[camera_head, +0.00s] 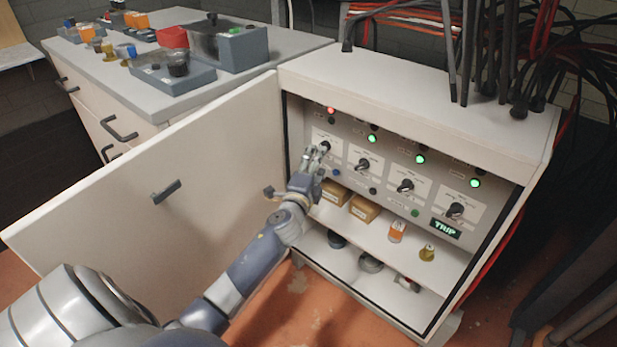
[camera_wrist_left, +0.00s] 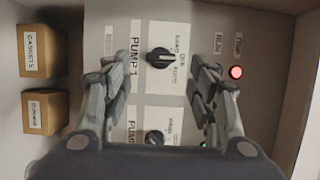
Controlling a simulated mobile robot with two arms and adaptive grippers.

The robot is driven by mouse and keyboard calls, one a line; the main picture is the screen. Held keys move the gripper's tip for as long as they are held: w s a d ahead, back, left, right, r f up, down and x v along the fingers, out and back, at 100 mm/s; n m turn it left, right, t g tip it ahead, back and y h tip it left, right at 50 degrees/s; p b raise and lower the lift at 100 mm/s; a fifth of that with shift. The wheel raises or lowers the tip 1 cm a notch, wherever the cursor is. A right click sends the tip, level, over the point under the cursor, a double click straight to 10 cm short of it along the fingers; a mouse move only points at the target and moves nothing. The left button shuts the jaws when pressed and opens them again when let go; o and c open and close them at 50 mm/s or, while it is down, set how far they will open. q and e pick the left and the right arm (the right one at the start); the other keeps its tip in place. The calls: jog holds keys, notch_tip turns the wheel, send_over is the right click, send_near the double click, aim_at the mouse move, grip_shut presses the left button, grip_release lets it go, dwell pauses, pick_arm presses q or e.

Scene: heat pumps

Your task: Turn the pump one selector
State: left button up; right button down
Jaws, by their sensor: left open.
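The pump one selector (camera_wrist_left: 159,58) is a black rotary knob on a white plate marked "PUMP 1". In the left wrist view it lies between the two fingers of my left gripper (camera_wrist_left: 157,85), which are open and apart from it on both sides. In the head view my left gripper (camera_head: 315,160) is in front of the leftmost selector (camera_head: 325,146) of the row and partly covers its plate. A red lamp (camera_head: 331,110) is lit above that selector; it also shows in the left wrist view (camera_wrist_left: 236,72). My right gripper is not in view.
Other selectors (camera_head: 405,186) with lit green lamps (camera_head: 420,159) continue to the right. The open cabinet door (camera_head: 150,190) stands left of my arm. Small boxes (camera_head: 364,208) sit on the shelf below the panel. Cables (camera_head: 520,60) hang at the right. A cluttered counter (camera_head: 190,100) stands behind.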

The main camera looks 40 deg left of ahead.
pick_arm(q)
jog(key=v, duration=0.7)
jog(key=shift+s, duration=0.1)
dwell(0.4)
